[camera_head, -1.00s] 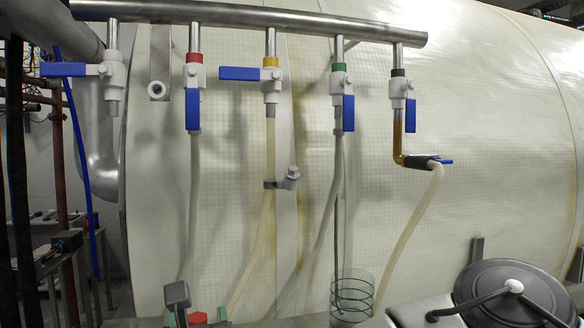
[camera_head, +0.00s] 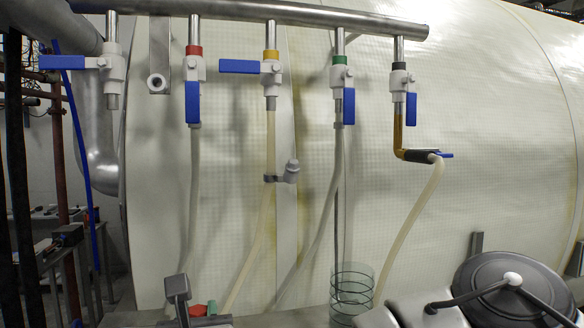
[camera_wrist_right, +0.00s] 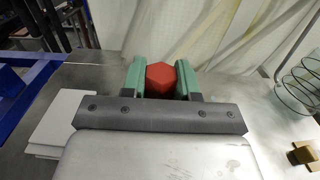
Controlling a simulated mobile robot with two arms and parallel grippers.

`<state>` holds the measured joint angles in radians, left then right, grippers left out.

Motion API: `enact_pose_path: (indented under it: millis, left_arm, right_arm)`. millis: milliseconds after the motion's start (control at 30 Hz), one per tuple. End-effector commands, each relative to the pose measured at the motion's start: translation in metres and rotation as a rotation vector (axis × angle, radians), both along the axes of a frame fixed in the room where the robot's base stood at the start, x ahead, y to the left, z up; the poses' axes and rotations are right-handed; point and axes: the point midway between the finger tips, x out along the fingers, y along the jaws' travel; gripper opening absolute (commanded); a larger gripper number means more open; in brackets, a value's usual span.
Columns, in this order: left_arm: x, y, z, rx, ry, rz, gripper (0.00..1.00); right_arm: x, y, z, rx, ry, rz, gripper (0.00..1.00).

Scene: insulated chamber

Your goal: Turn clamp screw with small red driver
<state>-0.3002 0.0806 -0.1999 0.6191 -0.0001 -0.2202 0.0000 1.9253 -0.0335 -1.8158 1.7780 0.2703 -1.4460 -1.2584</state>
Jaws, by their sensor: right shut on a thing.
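The hose clamp (camera_head: 274,178) grips the pale hose under the yellow-collared valve, with its grey screw knob (camera_head: 291,170) on the right side. My right gripper (camera_head: 199,309) is at the bottom of the head view, below and left of the clamp. It is shut on the small red driver (camera_wrist_right: 160,78), whose red hexagonal handle sits between the green fingers in the right wrist view (camera_wrist_right: 161,82). The driver's shaft is hidden. The driver is clear of the clamp. My left gripper is not in view.
Blue-handled valves (camera_head: 193,100) hang in a row from the metal pipe (camera_head: 320,18), with hoses below. A glass coil vessel (camera_head: 350,292) stands right of my right gripper. A dark round lid-like disc (camera_head: 480,270) is at lower right. White flat plates (camera_wrist_right: 60,130) lie on the metal surface.

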Motion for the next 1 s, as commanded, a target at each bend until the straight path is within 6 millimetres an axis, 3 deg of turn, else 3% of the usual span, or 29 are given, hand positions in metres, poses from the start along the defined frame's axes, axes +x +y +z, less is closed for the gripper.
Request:
enact_pose_path:
  millis: [233,767,1000]
  left_arm:
    - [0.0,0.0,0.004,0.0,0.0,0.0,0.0]
    - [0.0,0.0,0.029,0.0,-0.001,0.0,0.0]
    - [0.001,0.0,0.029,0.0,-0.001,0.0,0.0]
  right_arm:
    - [0.0,0.0,0.007,0.002,-0.002,-0.001,0.03]
    - [0.0,0.0,0.049,0.002,0.0,0.0,0.03]
    - [0.0,0.0,0.051,0.001,-0.001,0.0,0.03]
